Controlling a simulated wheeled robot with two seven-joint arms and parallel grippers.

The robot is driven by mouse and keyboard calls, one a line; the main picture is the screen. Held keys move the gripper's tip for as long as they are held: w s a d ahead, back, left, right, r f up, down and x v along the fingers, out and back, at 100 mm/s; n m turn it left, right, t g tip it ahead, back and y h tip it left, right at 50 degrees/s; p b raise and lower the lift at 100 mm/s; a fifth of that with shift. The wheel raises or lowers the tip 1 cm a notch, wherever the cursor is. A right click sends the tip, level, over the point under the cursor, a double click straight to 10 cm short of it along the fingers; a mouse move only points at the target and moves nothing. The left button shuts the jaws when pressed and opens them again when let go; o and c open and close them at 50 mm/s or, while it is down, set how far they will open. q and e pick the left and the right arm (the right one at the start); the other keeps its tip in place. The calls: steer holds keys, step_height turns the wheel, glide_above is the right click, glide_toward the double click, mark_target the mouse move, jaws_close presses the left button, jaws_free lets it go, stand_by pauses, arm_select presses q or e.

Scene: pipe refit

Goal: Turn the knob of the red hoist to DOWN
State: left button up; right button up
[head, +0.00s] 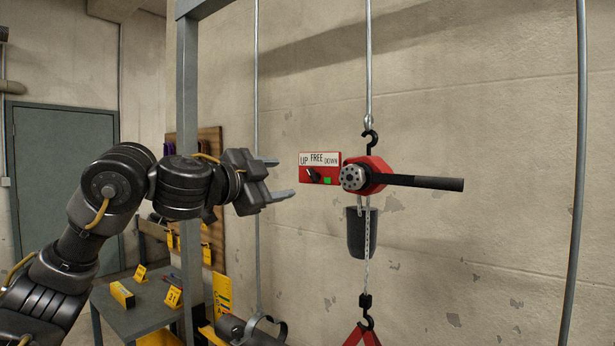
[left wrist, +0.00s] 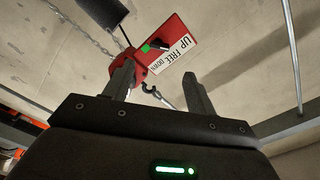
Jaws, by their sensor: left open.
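The red hoist (head: 372,176) hangs by a hook, with a black lever handle pointing right. Its red box carries a white label (head: 318,158) reading UP, FREE, DOWN. Below the label is a black knob (head: 312,174), slanted with its upper end to the left, seemingly toward UP; a green patch is beside it. My left gripper (head: 280,177) is open and empty, just left of the box, with its fingers pointing at it. In the left wrist view the knob (left wrist: 159,45) shows beyond the open fingers, apart from them. My right gripper is out of view.
A chain and dark bag (head: 362,233) hang below the hoist. A grey frame post (head: 189,150) stands behind my left arm. A table (head: 140,312) with yellow markers is at the lower left. A thin pole (head: 577,170) stands at the right, before the wall.

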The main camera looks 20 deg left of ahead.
mark_target(310, 176)
arm_select(q)
steer(key=p+x, duration=0.4)
steer(key=x, duration=0.6)
steer(key=shift+r, duration=0.1)
steer(key=shift+w+d, duration=0.1)
steer(key=shift+w, duration=0.35)
steer(key=c, duration=1)
